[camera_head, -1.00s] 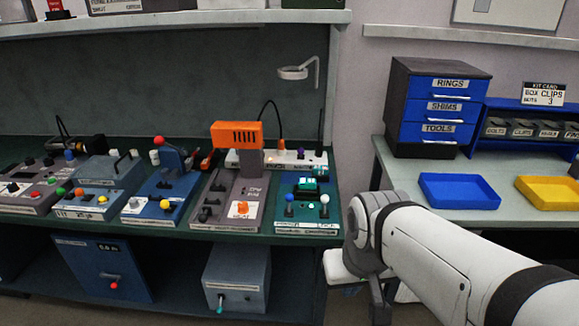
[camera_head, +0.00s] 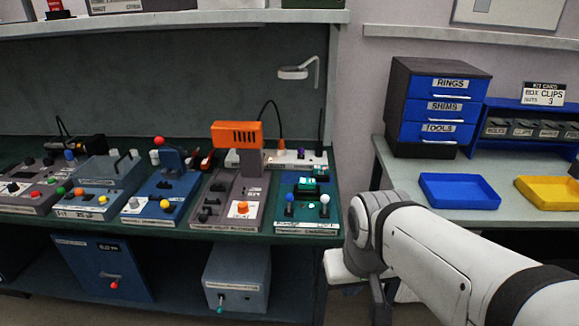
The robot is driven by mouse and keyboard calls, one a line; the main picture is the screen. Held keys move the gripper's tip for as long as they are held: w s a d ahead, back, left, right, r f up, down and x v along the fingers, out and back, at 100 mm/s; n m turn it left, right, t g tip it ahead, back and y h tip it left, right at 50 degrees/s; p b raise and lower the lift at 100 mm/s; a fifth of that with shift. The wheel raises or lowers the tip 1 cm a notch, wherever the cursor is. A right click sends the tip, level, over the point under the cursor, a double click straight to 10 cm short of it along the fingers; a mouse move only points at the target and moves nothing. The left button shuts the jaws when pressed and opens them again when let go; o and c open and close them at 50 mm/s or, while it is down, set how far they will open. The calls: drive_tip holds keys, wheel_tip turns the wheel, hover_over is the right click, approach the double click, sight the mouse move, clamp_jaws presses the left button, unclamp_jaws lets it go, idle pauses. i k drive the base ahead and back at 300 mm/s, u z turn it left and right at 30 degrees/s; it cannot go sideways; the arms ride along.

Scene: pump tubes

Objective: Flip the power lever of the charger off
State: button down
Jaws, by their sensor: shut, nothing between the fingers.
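Several devices stand in a row on the dark green bench, and their labels are too small to read surely. The green device (camera_head: 308,205) at the right end has a dark green block on top, a blue-knobbed lever (camera_head: 289,199) and a white-knobbed lever (camera_head: 325,200). It may be the charger, but I cannot tell for sure. Left of it is a grey device (camera_head: 229,203) with an orange head (camera_head: 237,134) and an orange button. My arm comes in from the lower right and bends down beside the bench's right end. My gripper is out of view.
Further left are a blue device (camera_head: 161,190) with a red-knobbed handle and several button boxes. A power strip (camera_head: 291,158) lies behind. On the right bench are a drawer cabinet (camera_head: 400,105), a blue tray (camera_head: 458,204) and a yellow tray (camera_head: 550,205). A shelf (camera_head: 200,20) overhangs the left bench.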

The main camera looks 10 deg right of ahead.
sight(290, 197)
drive_tip(key=z, duration=0.1)
drive_tip(key=i, duration=1.2)
drive_tip(key=u, duration=0.35)
